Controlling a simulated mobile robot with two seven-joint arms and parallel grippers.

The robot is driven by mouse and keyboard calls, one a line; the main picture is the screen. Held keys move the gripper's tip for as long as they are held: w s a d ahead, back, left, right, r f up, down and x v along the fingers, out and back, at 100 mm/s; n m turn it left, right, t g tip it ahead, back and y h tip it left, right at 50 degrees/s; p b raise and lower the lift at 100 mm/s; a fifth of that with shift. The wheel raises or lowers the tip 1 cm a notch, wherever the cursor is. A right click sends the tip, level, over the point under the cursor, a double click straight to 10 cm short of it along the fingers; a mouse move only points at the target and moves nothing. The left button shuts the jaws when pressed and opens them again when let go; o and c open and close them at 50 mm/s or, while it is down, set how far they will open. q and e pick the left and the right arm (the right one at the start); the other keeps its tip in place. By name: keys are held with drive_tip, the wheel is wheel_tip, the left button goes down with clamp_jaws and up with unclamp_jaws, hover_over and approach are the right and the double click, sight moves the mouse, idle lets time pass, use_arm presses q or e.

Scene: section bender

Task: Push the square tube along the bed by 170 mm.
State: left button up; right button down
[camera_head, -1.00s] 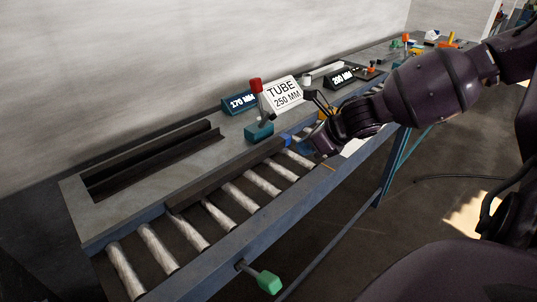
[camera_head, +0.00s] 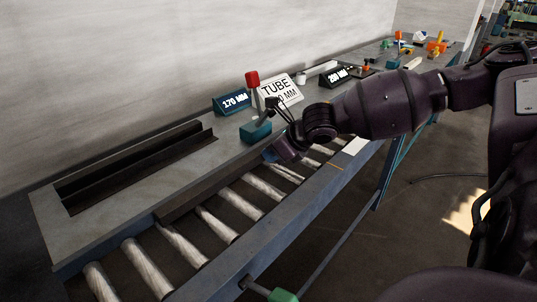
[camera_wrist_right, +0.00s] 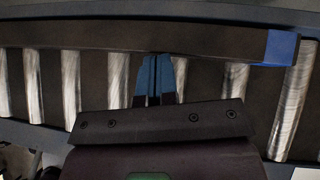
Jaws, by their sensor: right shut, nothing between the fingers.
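The square tube (camera_head: 205,190) is a long dark bar lying along the far side of the roller bed (camera_head: 240,205). In the right wrist view the tube (camera_wrist_right: 140,36) runs across the top, with a blue end (camera_wrist_right: 282,46) on the right. My right gripper (camera_head: 270,155) is over the rollers at the tube's near side. In the wrist view its blue fingers (camera_wrist_right: 155,75) are together, with nothing between them, and their tips are close to the tube's near edge. I cannot tell whether they touch. The blue end is hidden in the head view. My left gripper is not in view.
Signs reading 170 MM (camera_head: 235,103), TUBE (camera_head: 283,88) and 200 MM (camera_head: 337,77) stand at the back. A green handle (camera_head: 283,295) sticks out in front. Rollers at the left are bare.

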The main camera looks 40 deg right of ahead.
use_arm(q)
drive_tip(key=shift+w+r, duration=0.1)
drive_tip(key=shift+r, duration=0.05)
use_arm(e)
drive_tip(key=shift+r, duration=0.1)
drive_tip(key=shift+w+a+f+b, duration=0.1)
drive_tip(key=shift+w+f+b, duration=0.1)
drive_tip(key=shift+w+b, duration=0.1)
drive_tip(key=shift+w+a+f+b, duration=0.15)
drive_tip(key=shift+w+b, duration=0.2)
drive_tip(key=shift+b, duration=0.15)
drive_tip(key=shift+r, duration=0.3)
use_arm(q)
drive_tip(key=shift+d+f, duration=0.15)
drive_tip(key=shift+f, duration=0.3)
use_arm(e)
drive_tip(key=shift+s, duration=0.1)
